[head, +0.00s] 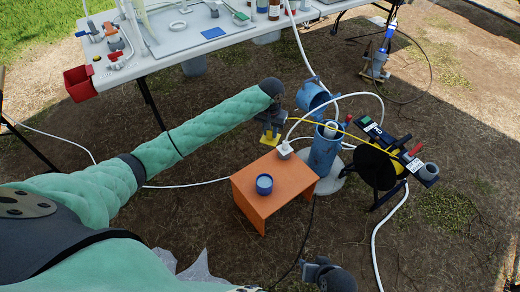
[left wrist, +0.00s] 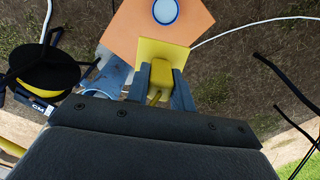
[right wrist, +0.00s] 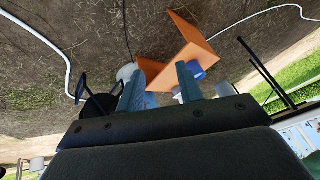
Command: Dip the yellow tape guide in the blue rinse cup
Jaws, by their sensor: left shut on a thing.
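The yellow tape guide (head: 270,139) hangs below my left gripper (head: 273,118), beyond the far left corner of the orange stool. In the left wrist view my left gripper (left wrist: 162,80) is shut on the yellow tape guide (left wrist: 155,50), which has a flat square plate. The blue rinse cup (head: 264,184) stands upright on the stool, apart from the guide; it also shows in the left wrist view (left wrist: 165,11). My right gripper (right wrist: 160,82) is open and empty in the right wrist view, with the stool behind its fingers.
The orange stool (head: 284,183) also bears a white fitting (head: 284,151) at its far corner. A blue well pipe (head: 324,154) and a black tape reel (head: 376,165) stand to its right, with yellow tape stretched across. White hoses cross the ground. A table (head: 165,58) is behind.

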